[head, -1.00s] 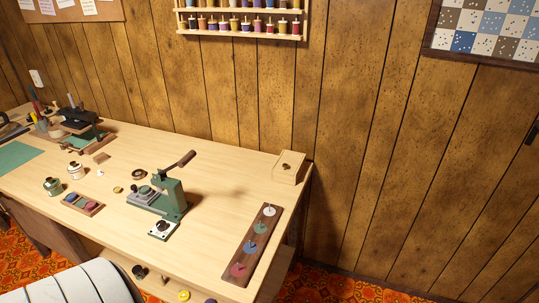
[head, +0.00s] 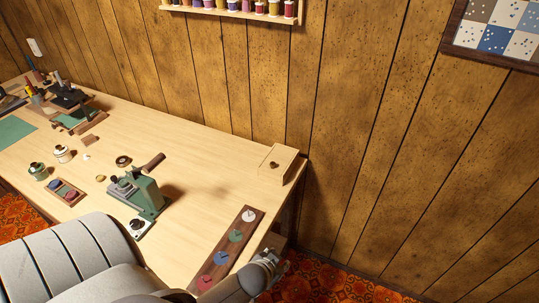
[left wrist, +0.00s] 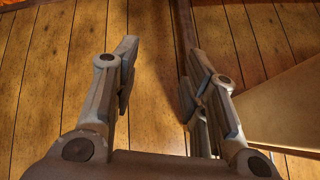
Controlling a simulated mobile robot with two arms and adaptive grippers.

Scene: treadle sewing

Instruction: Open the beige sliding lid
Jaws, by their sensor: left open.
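A beige box (head: 276,172) with a beige lid (head: 277,158) stands at the back right corner of the wooden table. A small dark knob or notch shows on the lid, which appears closed. My left gripper (head: 272,262) is in the head view at the table's front right edge, apart from the box and nearer to me. In the left wrist view my left gripper (left wrist: 158,80) is open and empty, with wood panelling beyond it. My right gripper is not in view.
A green press (head: 146,192) stands further left. A pale wooden surface (left wrist: 285,105) is close to the right finger in the left wrist view.

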